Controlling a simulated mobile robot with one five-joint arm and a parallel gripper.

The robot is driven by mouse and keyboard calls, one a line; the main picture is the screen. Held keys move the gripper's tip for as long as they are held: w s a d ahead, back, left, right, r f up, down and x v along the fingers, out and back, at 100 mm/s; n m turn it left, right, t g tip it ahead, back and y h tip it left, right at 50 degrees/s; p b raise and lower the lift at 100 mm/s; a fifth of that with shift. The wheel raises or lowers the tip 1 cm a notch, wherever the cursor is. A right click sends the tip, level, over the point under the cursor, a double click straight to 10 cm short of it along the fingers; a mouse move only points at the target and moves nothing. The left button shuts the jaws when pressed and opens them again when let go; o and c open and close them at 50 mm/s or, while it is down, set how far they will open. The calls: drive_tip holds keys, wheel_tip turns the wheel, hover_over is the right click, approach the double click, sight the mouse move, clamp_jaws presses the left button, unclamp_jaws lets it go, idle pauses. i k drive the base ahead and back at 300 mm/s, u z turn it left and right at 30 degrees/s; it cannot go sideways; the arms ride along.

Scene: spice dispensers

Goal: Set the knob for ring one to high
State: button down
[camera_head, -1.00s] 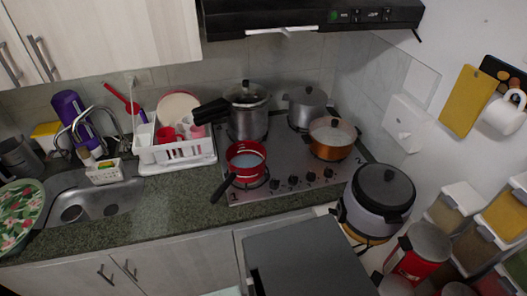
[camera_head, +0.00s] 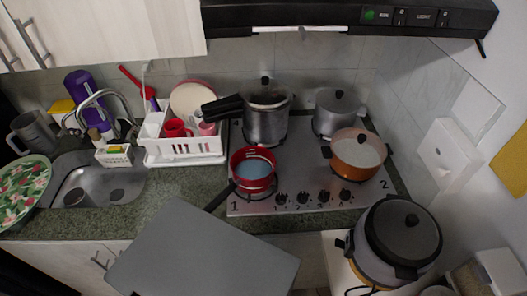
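The gas stove (camera_head: 230,190) has a row of several black knobs along its front edge. The leftmost knob (camera_head: 282,198) is right of the red pan; the others stand to its right, up to the rightmost knob (camera_head: 346,195). A "1" is printed at the stove's front left corner, near the burner under the red pan (camera_head: 253,170). Small marks below the knobs are hard to read. The knob pointers are too small to tell their settings. No flame is clearly visible. My gripper is not in view.
The red pan's handle points down left over the counter edge. A steel pressure cooker (camera_head: 267,120), a grey pot (camera_head: 337,112) and an orange pot (camera_head: 356,155) stand on the stove. A rice cooker (camera_head: 398,235) is front right. A close grey surface hides the lower middle.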

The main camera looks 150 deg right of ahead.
sight(280, 199)
drive_tip(key=i, duration=3.4)
drive_tip(key=z, duration=5.95)
drive_tip(key=i, duration=1.7)
drive_tip(key=z, duration=0.05)
